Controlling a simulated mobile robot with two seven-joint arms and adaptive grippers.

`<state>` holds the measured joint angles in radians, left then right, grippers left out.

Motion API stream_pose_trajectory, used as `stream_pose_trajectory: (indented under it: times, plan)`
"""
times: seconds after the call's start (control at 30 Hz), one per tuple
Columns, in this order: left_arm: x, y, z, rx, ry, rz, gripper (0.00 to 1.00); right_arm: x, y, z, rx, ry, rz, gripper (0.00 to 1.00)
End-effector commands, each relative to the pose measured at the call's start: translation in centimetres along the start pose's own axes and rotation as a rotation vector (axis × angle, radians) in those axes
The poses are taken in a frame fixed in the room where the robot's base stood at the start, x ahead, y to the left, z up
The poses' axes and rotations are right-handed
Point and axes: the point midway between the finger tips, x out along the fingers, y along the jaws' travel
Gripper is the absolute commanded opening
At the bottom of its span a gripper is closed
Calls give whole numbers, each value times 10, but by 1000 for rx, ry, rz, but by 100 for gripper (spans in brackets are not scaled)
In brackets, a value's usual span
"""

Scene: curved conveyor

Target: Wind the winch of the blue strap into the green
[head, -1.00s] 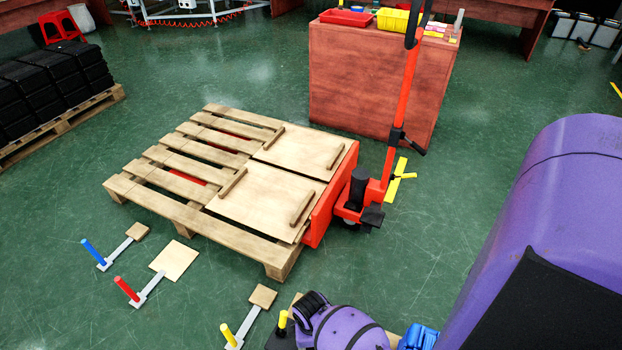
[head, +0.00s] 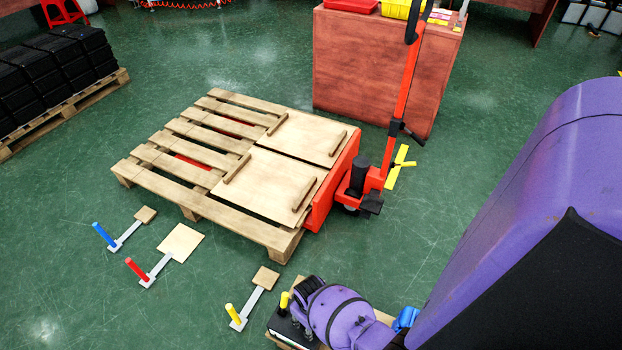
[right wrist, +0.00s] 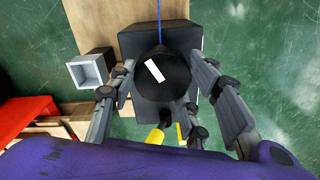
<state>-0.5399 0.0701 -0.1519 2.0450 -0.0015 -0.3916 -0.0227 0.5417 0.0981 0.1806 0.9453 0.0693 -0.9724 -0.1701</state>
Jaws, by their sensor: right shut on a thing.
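In the right wrist view a thin blue strap (right wrist: 159,12) runs straight up from a dark winch block (right wrist: 190,40). On the block sits a round black knob (right wrist: 165,88) with a white bar mark (right wrist: 153,70), tilted with its upper end to the left. My right gripper (right wrist: 167,76) is shut on the knob, a finger on each side. In the head view my right gripper (head: 298,303) is at the bottom middle, low over the floor, and my purple arm hides much around it. No green mark shows on the winch. My left gripper is not in view.
A grey open square box (right wrist: 88,70) stands left of the winch. Yellow (head: 236,314), red (head: 137,269) and blue (head: 104,235) handled levers lie on the floor. A wooden pallet (head: 150,180) with a red pallet jack (head: 352,190) stands behind.

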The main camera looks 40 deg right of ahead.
Motion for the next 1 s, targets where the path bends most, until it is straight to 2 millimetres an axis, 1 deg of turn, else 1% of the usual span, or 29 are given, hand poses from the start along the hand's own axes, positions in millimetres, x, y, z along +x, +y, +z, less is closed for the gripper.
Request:
stream_pose_trajectory:
  times: [0.03,0.3,0.5,0.87,0.9,1.0]
  plan:
    - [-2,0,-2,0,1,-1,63,-2,5,-2,27,5,7,18]
    - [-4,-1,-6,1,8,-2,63,-1,5,-1,134,4,8,18]
    - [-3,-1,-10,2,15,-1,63,-1,6,-1,163,4,8,18]
    - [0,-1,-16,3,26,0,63,-1,6,0,165,3,10,18]
    - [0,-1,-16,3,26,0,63,-1,6,0,165,3,10,45]
    - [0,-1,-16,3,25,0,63,-1,6,0,165,3,9,58]
